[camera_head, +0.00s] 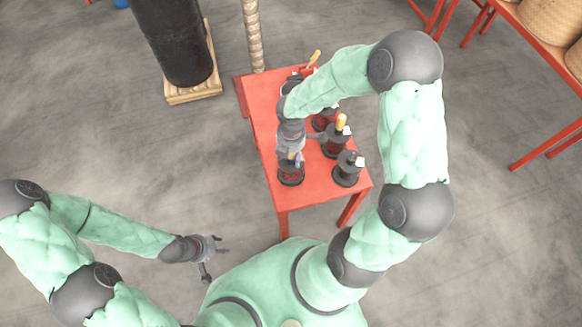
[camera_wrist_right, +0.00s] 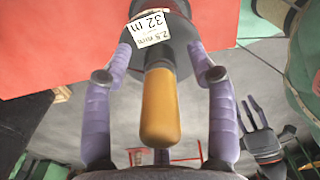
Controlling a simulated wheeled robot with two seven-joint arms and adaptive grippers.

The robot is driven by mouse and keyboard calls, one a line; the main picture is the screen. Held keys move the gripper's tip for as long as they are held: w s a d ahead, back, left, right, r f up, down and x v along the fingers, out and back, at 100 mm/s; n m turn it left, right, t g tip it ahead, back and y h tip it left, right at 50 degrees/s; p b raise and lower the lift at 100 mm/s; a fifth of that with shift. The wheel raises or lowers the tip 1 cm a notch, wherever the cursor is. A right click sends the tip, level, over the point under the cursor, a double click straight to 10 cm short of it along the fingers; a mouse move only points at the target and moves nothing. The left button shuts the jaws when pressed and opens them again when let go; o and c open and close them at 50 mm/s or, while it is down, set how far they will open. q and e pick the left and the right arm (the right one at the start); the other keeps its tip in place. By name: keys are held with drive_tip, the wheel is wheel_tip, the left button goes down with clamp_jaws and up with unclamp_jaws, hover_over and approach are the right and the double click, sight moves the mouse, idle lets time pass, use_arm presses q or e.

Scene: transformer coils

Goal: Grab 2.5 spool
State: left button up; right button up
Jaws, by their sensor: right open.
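The 2.5 spool, a dark coil with a white label reading 2.5 mm 32 m (camera_wrist_right: 152,28) and an orange handle (camera_wrist_right: 160,105), is between my right gripper's fingers in the wrist view. In the head view a spool (camera_head: 291,177) sits at the table's near left corner under my right gripper (camera_head: 292,153), which partly covers it. My right gripper (camera_wrist_right: 160,65) is open, with one finger on each side of the spool; contact cannot be told. My left gripper (camera_head: 219,246) is open and empty, low over the floor left of my body; it also shows in the wrist view (camera_wrist_right: 255,118).
The red table (camera_head: 317,187) holds other spools close by: one at the near right (camera_head: 346,170), one with an orange handle (camera_head: 335,143), and more farther back, partly behind my right arm. A dark cylinder (camera_head: 173,40) on a pallet stands back left. Floor to the left is clear.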

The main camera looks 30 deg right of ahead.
clamp_jaws()
drive_tip(key=shift+r, duration=0.15)
